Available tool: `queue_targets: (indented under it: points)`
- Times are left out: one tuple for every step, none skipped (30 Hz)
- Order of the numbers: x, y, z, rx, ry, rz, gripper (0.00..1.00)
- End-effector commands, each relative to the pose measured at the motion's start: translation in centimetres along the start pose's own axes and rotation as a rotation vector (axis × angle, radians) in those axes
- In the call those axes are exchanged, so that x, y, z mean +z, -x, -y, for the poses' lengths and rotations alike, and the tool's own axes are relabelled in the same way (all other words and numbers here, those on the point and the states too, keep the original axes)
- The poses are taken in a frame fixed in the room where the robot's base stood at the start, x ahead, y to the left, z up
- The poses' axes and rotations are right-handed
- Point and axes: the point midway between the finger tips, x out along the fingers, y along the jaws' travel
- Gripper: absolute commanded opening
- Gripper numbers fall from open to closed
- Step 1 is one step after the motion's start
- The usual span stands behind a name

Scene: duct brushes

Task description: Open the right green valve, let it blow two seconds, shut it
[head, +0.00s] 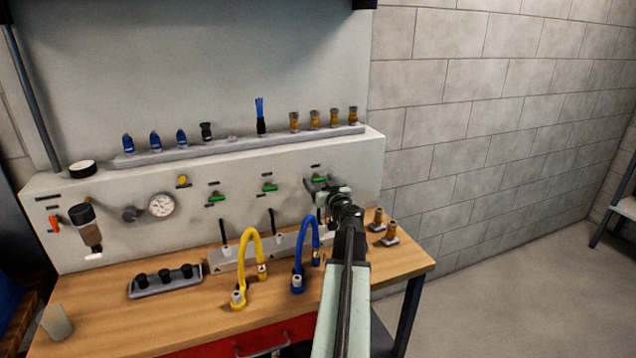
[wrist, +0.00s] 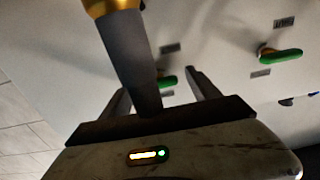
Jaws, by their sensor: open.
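The right green valve (head: 318,179) is on the sloped panel, its handle lying roughly sideways. My gripper (head: 322,188) is open in front of it and hides part of it in the head view. In the wrist view, which looks upside down, my gripper (wrist: 158,84) has its two dark fingers apart. The right green valve (wrist: 170,81) shows between the fingertips, partly hidden by a grey cylinder with a gold end (wrist: 133,60). I cannot tell whether the fingers touch the valve.
The middle green valve (head: 270,187) and left green valve (head: 216,198) sit to the left. The blue hose (head: 305,235) and yellow hose (head: 246,250) stand below on the bench. Brass fittings (head: 390,232) stand at right. A rail of brushes (head: 240,144) runs above.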

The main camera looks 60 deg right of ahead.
Motion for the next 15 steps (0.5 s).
queue_targets:
  points:
    - [0.0,0.8,0.1,0.001,0.0,0.0,0.71]
    - [0.0,1.3,0.1,0.001,0.0,0.0,0.71]
    - [0.0,2.0,0.1,0.002,0.0,0.0,0.71]
    - [0.0,2.6,0.1,0.002,0.0,0.0,0.71]
    - [0.0,3.3,0.1,0.002,0.0,0.0,0.71]
    - [0.0,4.1,0.2,0.001,0.0,0.0,0.71]
    - [0.0,4.8,0.2,0.001,0.0,0.0,0.71]
    - [0.0,5.4,0.2,0.001,0.0,0.0,0.71]
    - [0.0,6.1,0.2,0.002,0.0,0.0,0.71]
    - [0.0,6.5,0.2,0.001,0.0,0.0,0.71]
    - [0.0,6.8,0.2,0.0,0.0,0.0,0.71]
    - [0.0,7.1,0.2,0.0,-0.001,0.0,0.71]
    - [0.0,7.2,0.2,-0.001,-0.001,0.0,0.71]
    - [0.0,7.2,0.2,-0.001,-0.001,0.0,0.71]
    - [0.0,7.2,0.1,-0.001,-0.001,0.0,0.71]
